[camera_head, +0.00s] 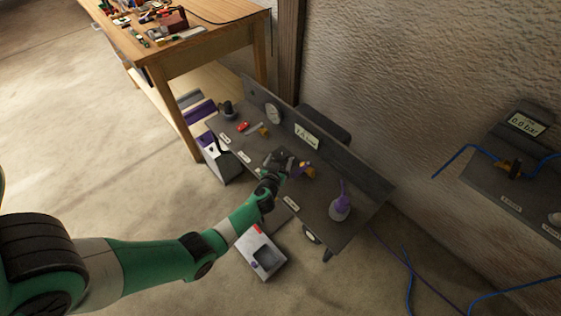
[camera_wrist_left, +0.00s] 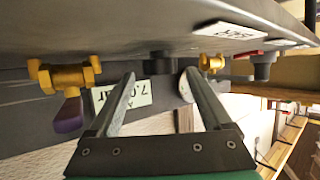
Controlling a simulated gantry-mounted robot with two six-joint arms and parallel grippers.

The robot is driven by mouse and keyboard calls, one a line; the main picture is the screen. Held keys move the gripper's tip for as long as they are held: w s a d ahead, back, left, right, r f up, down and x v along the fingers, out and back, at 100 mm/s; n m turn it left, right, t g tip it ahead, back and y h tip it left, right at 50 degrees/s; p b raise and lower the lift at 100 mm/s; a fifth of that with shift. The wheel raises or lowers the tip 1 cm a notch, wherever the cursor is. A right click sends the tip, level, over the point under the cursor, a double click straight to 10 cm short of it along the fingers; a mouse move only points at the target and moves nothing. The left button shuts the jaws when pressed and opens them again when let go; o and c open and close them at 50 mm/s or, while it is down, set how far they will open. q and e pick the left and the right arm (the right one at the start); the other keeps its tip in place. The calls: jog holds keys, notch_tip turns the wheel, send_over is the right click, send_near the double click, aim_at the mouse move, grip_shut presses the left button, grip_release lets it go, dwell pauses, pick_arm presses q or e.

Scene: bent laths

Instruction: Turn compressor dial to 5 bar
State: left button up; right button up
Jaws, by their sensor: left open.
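The compressor panel (camera_head: 228,147) is a grey sloped bench with valves, labels and a small display (camera_head: 306,135). The display also shows upside down in the left wrist view (camera_wrist_left: 124,95) and appears to read 7.0. A black round dial (camera_wrist_left: 160,62) sits on the panel between the yellow fittings. My left gripper (camera_wrist_left: 160,76) is open, its two fingertips pointing at the panel on either side of the dial; I cannot tell whether they touch it. In the head view my left gripper (camera_head: 277,162) covers the dial's place. My right gripper is not in view.
A brass valve with a purple handle (camera_wrist_left: 66,112) is close to one finger, and a smaller brass fitting (camera_wrist_left: 211,63) close to the other. A purple-topped part (camera_head: 341,204) stands at the panel's right end. A wooden table (camera_head: 205,48) with loose parts stands behind.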

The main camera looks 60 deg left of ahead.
pick_arm(q)
jog(key=shift+x, duration=0.9)
jog(key=shift+s, duration=0.1)
grip_shut()
